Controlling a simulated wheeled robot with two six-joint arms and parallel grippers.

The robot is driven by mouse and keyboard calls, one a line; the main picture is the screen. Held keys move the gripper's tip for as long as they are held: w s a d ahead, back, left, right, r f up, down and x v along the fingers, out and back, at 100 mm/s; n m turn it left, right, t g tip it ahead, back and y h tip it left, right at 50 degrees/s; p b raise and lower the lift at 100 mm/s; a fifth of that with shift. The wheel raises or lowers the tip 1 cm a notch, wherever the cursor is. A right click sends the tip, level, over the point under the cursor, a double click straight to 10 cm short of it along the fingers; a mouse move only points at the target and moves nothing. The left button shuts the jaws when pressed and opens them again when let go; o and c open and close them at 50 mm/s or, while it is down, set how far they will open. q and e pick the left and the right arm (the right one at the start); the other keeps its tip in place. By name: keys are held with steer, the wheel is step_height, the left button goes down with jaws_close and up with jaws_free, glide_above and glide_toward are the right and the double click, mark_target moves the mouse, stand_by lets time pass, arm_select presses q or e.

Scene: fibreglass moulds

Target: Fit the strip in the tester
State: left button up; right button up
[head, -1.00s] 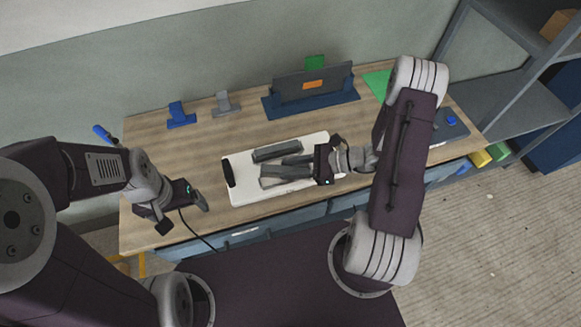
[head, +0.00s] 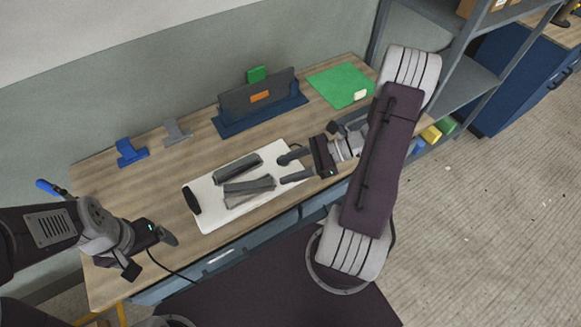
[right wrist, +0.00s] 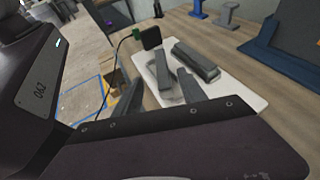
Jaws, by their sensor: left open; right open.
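A white board (head: 209,219) lies on the bench with a black pad (head: 191,200) at its left end. On it are a grey bar (head: 237,167) at the back and grey pieces (head: 249,190) in front that meet at an angle. Which of these is the strip or the tester, I cannot tell. The right wrist view also shows the rear bar (right wrist: 195,60) and the white board (right wrist: 240,98). My right gripper (head: 291,168) is open and empty at the board's right end, its fingers pointing left. My left gripper (head: 151,254) is open and empty near the bench's front left.
A navy stand (head: 231,126) with a dark panel (head: 240,98) stands behind the board. Blue (head: 130,153) and grey (head: 176,133) brackets stand to its left. A green mat (head: 335,86) with a small pale block (head: 360,95) lies at the back right. Shelves (head: 452,83) rise on the right.

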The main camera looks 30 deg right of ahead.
steer(key=s+a+n+g+h, duration=0.1)
steer(key=n+h, duration=0.3)
steer(key=n, duration=0.3)
steer(key=s+a+n+g+h, duration=0.1)
steer(key=s+n+h, duration=0.1)
steer(key=n+h, duration=0.2)
steer(key=s+a+r+n+g+h, duration=0.1)
steer(key=n+h, duration=0.3)
steer(key=n, duration=0.7)
steer(key=shift+s+a+g, duration=0.25)
steer(key=shift+a+g, duration=0.05)
steer(key=shift+a, duration=0.05)
steer(key=shift+s+a+r, duration=0.1)
steer(key=shift+s, duration=0.05)
steer(key=shift+o, duration=0.4)
